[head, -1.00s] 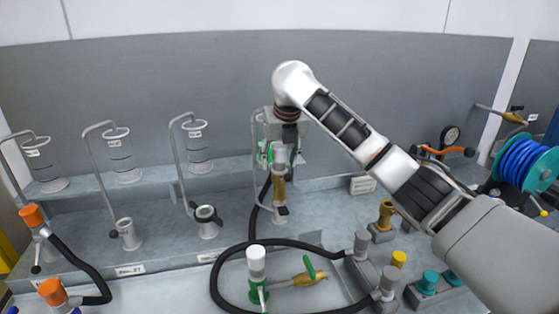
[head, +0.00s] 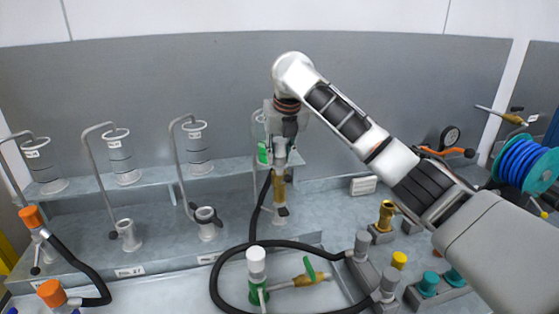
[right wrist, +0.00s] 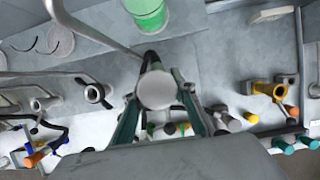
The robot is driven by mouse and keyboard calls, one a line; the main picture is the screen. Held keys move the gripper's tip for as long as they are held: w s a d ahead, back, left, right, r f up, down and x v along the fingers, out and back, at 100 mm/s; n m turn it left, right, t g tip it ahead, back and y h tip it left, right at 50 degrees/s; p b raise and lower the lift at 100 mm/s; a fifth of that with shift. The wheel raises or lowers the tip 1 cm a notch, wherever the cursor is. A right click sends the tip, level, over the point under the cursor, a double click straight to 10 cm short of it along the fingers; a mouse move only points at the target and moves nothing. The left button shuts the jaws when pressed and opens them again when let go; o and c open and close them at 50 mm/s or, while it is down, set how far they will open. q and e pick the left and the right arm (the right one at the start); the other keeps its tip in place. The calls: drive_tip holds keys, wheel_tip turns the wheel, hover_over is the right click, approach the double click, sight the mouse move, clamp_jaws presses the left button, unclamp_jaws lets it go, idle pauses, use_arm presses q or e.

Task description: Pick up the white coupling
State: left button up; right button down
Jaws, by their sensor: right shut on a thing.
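My right gripper (head: 281,158) hangs fingers-down at the back middle of the bench. It is shut on the white coupling, whose round pale top (right wrist: 157,92) shows between the two fingers in the right wrist view. In the head view the coupling is mostly hidden by the gripper. A brass-coloured part (head: 279,186) shows directly below the fingers, with the black hose (head: 262,205) beside it. I cannot tell whether the coupling touches the fitting below. My left gripper is not in view.
A white-capped green fitting (head: 257,260) and a brass valve with a green lever (head: 310,277) lie in the front tray. Grey cylinders (head: 387,282) stand to their right. Glass cylinders (head: 199,150) on bent pipes line the back ledge. The black hose loops across the front.

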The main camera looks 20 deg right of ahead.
wheel_tip(320, 180, up, 18)
idle(0.3)
drive_tip(key=shift+r, duration=0.15)
